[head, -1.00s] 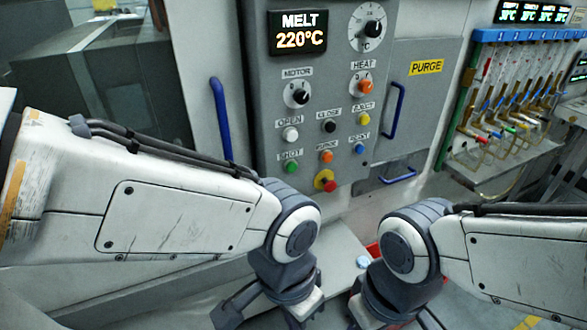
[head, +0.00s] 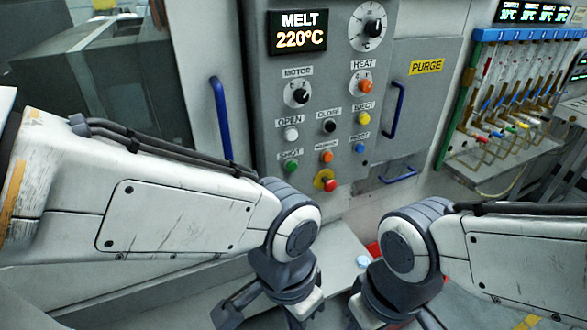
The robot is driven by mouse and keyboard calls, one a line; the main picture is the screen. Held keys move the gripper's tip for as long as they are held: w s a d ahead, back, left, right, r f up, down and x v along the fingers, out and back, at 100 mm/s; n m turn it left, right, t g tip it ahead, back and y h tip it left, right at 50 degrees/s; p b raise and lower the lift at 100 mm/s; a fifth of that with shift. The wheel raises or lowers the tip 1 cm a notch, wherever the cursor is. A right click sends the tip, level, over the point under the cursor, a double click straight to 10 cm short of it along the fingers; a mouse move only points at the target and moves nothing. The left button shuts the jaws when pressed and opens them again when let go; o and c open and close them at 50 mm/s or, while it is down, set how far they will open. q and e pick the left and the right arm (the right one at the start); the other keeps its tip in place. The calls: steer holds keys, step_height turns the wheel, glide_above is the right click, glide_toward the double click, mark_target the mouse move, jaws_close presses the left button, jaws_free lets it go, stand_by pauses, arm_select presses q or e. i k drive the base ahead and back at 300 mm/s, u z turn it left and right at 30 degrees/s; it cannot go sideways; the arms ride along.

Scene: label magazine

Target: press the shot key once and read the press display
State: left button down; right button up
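The green shot key (head: 291,166) sits at the lower left of the grey control panel (head: 345,205), under a label reading SHOT. The display (head: 298,32) at the top of the panel reads MELT 220°C. My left gripper (head: 262,322) is at the bottom of the view, below the panel and apart from the key. Its fingers are spread with nothing seen between them. My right gripper (head: 395,325) is at the bottom, right of the left one. Its fingers are spread, with their tips cut off by the frame edge.
Other keys surround the shot key: white (head: 291,133), orange (head: 326,157), and a red knob (head: 329,185) on yellow. Blue handles (head: 220,118) stand beside the panel. A rack of coloured valves (head: 500,100) is at right. Red (head: 373,250) shows between my arms.

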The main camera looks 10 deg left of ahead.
mark_target(292, 166)
steer(key=z, duration=0.8)
steer(key=k, duration=0.8)
steer(key=u, duration=0.7)
steer(key=i, duration=0.5)
steer(key=u, duration=0.1)
